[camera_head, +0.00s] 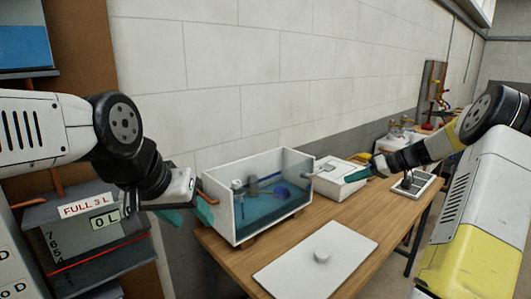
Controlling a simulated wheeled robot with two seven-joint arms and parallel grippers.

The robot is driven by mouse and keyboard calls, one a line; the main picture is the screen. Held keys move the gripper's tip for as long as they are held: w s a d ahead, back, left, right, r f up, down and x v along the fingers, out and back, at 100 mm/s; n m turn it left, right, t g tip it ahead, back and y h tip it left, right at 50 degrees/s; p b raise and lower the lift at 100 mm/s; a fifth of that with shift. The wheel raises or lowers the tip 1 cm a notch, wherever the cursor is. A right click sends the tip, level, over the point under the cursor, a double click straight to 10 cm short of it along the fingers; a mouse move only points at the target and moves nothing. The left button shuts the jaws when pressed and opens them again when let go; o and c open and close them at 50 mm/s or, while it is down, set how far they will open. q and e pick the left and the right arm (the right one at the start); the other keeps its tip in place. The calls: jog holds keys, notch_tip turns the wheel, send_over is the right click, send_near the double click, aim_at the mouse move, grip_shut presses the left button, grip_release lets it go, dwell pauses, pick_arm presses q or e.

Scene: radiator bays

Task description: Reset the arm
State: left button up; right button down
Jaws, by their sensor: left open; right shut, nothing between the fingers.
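My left gripper (180,207) hangs at the left of the clear-fronted water tank (242,238), just outside its left end. It is open; its teal fingers are partly hidden by the wrist. My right gripper (356,176) reaches in from the right above the table, beside a white box. It is shut and nothing shows in it. Both arms are bent and held out over the table area.
The tank holds bluish water and small parts on the wooden table (225,253). A white lid with a knob (345,250) lies flat in front. A white box (336,184) and a framed tray (425,186) stand further right. Labelled grey containers (75,250) are at the left.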

jog(key=s+a+r+m+g+h, duration=0.1)
jog(key=s+a+r+h, duration=0.1)
jog(key=s+a+r, duration=0.4)
jog(key=s+a+r+g+h, duration=0.1)
jog(key=s+a+r+h, duration=0.2)
jog(key=s+a, duration=0.5)
jog(key=s+a+m+t+h, duration=0.1)
jog(key=s+m+t+h, duration=0.1)
jog(key=s, duration=1.9)
jog(key=shift+a+r+m+t+h, duration=0.15)
jog(key=shift+r+m+t+h, duration=0.2)
jog(key=shift+m, duration=0.45)
